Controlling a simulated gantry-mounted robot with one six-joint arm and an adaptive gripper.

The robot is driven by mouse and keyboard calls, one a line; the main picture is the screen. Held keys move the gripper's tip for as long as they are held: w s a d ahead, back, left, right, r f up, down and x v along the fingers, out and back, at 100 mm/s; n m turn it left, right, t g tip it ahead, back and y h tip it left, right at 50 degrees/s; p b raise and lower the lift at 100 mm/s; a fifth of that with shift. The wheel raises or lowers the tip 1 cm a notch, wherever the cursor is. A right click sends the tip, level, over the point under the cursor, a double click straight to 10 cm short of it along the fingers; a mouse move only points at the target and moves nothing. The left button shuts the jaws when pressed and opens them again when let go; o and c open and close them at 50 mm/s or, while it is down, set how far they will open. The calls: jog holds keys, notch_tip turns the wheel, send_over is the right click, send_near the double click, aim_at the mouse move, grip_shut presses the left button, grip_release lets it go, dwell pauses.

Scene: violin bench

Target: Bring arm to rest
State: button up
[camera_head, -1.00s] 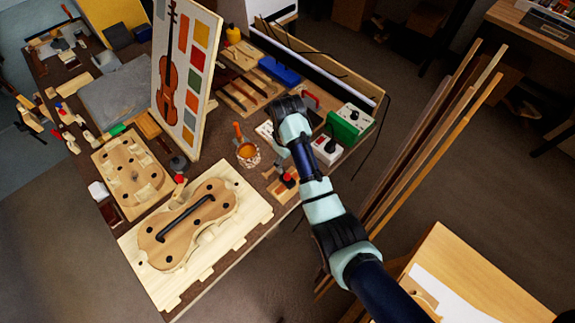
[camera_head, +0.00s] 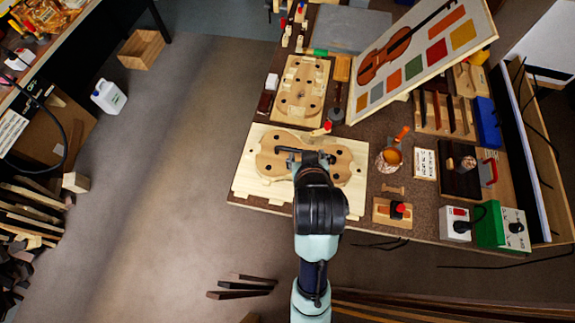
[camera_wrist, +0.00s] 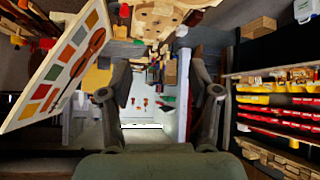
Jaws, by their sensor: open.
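My arm shows in the head view, reaching up from the bottom centre, with its dark wrist in front of the near edge of the bench. The wrist hides most of my gripper there. In the wrist view my gripper (camera_wrist: 160,84) is open, its two dark fingers wide apart with nothing held between them. A pale violin body (camera_head: 272,158) on a light wooden board (camera_head: 262,188) lies behind the wrist in the head view, partly covered by it. I cannot tell how high the gripper is above it.
A violin chart panel (camera_head: 408,68) leans over the bench (camera_head: 375,215). Open floor (camera_head: 180,200) lies left of the bench. Shelves with yellow bins (camera_wrist: 255,99) show in the wrist view.

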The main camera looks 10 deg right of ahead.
jog(key=s+a+r+n+t+y, duration=0.1)
jog(key=s+a+r+t+y, duration=0.1)
jog(key=a+r, duration=0.6)
jog(key=s+a+t, duration=0.1)
jog(key=s+a, duration=0.1)
jog(key=shift+s+a+t, duration=0.4)
